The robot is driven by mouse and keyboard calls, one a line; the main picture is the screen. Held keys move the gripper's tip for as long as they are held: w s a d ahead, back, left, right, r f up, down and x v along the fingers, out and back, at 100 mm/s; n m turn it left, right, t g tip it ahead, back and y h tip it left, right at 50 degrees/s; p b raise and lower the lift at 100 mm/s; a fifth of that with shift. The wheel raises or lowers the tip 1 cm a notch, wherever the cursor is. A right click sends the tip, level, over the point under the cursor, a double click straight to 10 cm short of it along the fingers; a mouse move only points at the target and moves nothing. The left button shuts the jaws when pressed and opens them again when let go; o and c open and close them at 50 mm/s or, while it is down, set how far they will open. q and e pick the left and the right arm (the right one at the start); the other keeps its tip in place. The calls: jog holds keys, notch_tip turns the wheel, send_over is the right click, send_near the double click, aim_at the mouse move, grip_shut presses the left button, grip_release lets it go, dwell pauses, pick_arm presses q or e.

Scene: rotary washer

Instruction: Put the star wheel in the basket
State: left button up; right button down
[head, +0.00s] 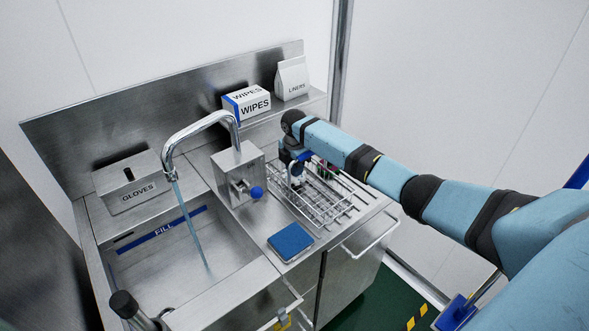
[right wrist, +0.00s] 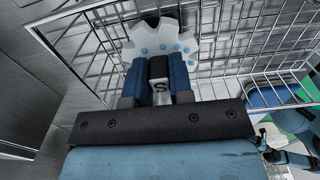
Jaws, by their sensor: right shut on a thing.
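The star wheel (right wrist: 160,40) is white with a scalloped edge and blue dots, seen in the right wrist view. My right gripper (right wrist: 158,66) is shut on its dark central part, which has a pale patch marked S. The wire basket (head: 325,208) stands on the steel counter, right of the tap block. Its mesh (right wrist: 235,50) shows around and behind the wheel. In the head view my right gripper (head: 291,163) reaches in over the basket's back left part. The wheel's exact height against the basket floor is unclear. My left gripper is not in view.
A tap (head: 200,122) runs water into the sink (head: 185,265) at left. A valve block with a blue knob (head: 256,192) stands left of the basket. A blue pad (head: 290,241) lies in front. A wipes box (head: 247,103) and liners bag (head: 292,78) sit on the shelf behind.

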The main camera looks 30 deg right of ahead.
jog(key=shift+f, duration=0.4)
jog(key=shift+f, duration=0.15)
jog(key=c, duration=1)
grip_release()
notch_tip(320, 180, up, 12)
jog(key=shift+r+b, duration=0.2)
jog(key=shift+b, duration=0.15)
